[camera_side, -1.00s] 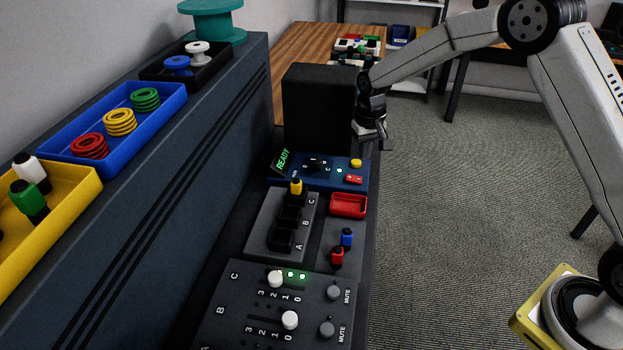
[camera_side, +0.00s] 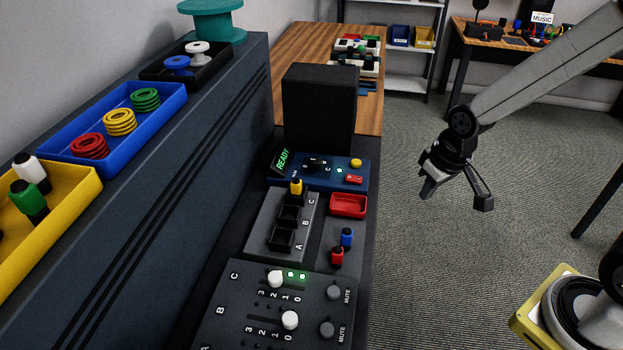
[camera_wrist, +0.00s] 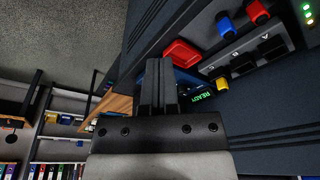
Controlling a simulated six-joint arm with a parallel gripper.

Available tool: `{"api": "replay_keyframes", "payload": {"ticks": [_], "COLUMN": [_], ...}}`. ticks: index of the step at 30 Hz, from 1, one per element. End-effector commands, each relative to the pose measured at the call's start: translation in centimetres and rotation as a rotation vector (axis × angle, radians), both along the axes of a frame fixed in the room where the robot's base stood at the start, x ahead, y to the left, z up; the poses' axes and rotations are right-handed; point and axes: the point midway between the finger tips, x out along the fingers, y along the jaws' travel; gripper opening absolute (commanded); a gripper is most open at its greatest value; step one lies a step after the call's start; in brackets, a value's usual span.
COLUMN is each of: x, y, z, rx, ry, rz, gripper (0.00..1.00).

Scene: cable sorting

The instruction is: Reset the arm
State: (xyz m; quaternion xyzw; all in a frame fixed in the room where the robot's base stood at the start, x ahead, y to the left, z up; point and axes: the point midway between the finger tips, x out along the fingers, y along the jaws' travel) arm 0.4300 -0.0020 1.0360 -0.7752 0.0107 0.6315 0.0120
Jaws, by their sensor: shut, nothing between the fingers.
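My gripper (camera_side: 428,189) hangs in free air over the carpet, right of the dark bench, clear of everything. In the wrist view its two fingers (camera_wrist: 158,70) lie together, shut and empty. The yellow plug (camera_side: 296,187) stands in the slot block (camera_side: 262,232) at the C end. The blue plug (camera_side: 347,237) and red plug (camera_side: 337,256) stand on the bench beside it, near the empty-looking red tray (camera_side: 348,205). The blue panel (camera_side: 322,177) has a display reading READY.
A black box (camera_side: 318,108) stands tall behind the panel. The slider console (camera_side: 262,312) is at the front. Blue (camera_side: 70,161) and yellow (camera_side: 75,211) bins sit on the ledge at left. The carpet (camera_side: 410,270) around my gripper is open floor.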

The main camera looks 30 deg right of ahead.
Motion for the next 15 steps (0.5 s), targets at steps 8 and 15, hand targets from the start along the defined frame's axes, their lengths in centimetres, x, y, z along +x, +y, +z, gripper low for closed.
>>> {"api": "replay_keyframes", "payload": {"ticks": [8, 15], "x": [-3.6, -3.8], "y": [0.2, 0.2], "z": [-0.2, -0.3], "rx": [-0.005, -0.006], "ry": [-0.027, -0.029], "rz": [0.03, 0.033], "gripper": [0.0, 0.0]}}
